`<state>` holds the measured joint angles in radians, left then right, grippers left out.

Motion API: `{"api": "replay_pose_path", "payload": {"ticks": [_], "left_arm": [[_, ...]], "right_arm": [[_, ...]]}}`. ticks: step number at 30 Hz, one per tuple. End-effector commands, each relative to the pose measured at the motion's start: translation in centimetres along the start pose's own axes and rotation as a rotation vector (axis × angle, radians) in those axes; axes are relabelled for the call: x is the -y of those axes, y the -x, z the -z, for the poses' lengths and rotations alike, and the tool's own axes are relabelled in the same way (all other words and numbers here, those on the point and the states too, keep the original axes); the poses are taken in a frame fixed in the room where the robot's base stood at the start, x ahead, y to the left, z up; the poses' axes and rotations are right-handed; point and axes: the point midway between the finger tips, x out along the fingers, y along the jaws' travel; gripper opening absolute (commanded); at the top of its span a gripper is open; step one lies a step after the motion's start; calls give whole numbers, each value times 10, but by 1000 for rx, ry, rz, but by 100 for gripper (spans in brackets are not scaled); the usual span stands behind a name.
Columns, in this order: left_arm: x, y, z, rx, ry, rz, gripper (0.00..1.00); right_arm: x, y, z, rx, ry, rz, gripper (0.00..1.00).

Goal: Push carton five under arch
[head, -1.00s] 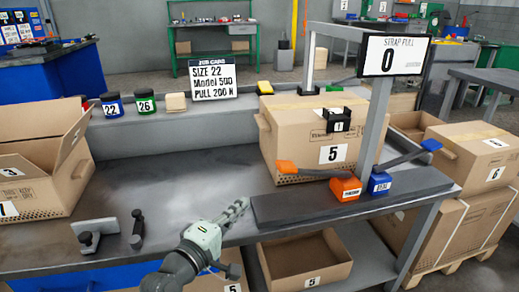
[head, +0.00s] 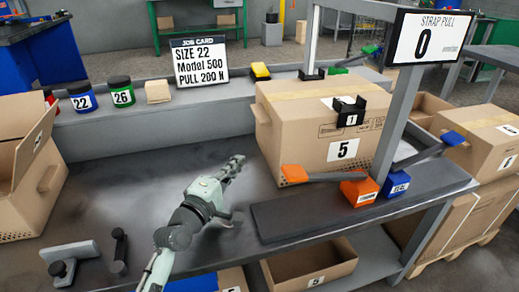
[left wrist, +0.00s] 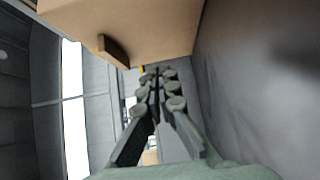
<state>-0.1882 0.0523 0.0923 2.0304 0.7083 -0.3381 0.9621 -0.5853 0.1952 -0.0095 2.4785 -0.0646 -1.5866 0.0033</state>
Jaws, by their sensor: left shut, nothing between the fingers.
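Carton five (head: 300,135), a closed tan box with a white 5 label, stands upright on the grey bench. Its right end is at the grey arch (head: 392,125), whose front post stands before the carton and carries a STRAP PULL display (head: 430,38) reading 0. My left gripper (head: 238,160) is shut and empty, low over the bench, just left of the carton's left end. No contact shows. In the left wrist view the shut fingers (left wrist: 157,85) point ahead, with a tan carton (left wrist: 150,25) and its handle flap above them. My right gripper is not in view.
An open carton (head: 25,170) is at left. Jars and the job card (head: 200,62) line the back shelf. The middle bench is clear.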

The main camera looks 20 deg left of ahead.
Motion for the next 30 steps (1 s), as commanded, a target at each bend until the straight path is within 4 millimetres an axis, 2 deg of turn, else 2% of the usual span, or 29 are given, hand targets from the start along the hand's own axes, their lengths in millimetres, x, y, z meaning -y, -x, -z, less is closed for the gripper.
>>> {"api": "replay_pose_path", "payload": {"ticks": [1,6,12,18,30], "left_arm": [[-1,-13,0,0,1,-2,0],[-1,-49,0,1,1,-2,0],[0,-70,-20,1,3,0,0],[1,-78,-28,1,0,1,0],[-1,-79,-30,1,0,1,0]], "right_arm": [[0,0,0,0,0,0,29],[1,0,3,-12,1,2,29],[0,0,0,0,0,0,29],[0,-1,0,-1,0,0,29],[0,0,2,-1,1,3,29]]}}
